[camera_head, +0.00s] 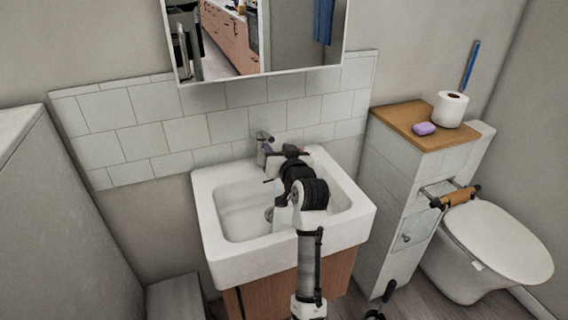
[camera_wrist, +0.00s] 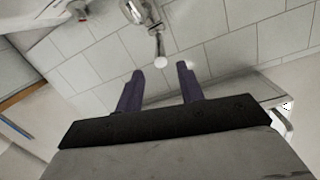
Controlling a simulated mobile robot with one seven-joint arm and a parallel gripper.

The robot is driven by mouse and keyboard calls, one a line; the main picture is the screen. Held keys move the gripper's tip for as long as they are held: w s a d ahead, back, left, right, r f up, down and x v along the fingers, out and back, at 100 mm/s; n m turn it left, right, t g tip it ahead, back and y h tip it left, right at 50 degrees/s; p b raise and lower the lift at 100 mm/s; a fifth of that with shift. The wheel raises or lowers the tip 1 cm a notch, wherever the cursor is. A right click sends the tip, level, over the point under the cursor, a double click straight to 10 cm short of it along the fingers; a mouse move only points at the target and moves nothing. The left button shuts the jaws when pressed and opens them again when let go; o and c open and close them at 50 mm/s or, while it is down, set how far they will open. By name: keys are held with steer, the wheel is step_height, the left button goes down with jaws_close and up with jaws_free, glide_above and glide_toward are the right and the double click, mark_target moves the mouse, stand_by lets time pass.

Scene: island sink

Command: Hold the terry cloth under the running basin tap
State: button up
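The basin tap (camera_head: 263,143) is chrome and stands at the back edge of the white basin (camera_head: 207,215). In the wrist view the tap (camera_wrist: 140,12) shows at the top, with a thin stem ending in a pale round tip just beyond my fingertips. My gripper (camera_wrist: 160,75) has its two dark purple fingers apart, with nothing held between them. In the head view my gripper (camera_head: 274,155) is at the tap, above the basin's back edge; whether it touches the tap I cannot tell. I see no terry cloth in either view. No running water is discernible.
A mirror cabinet (camera_head: 215,84) hangs above the tiled splashback (camera_head: 170,134). To the right a wooden-topped ledge (camera_head: 398,117) carries a purple soap (camera_head: 423,128) and a toilet roll (camera_head: 450,108). A toilet (camera_head: 500,240) stands further right. My arm crosses the basin's right part.

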steer(key=shift+b+v, duration=0.45)
steer(key=shift+v, duration=2.1)
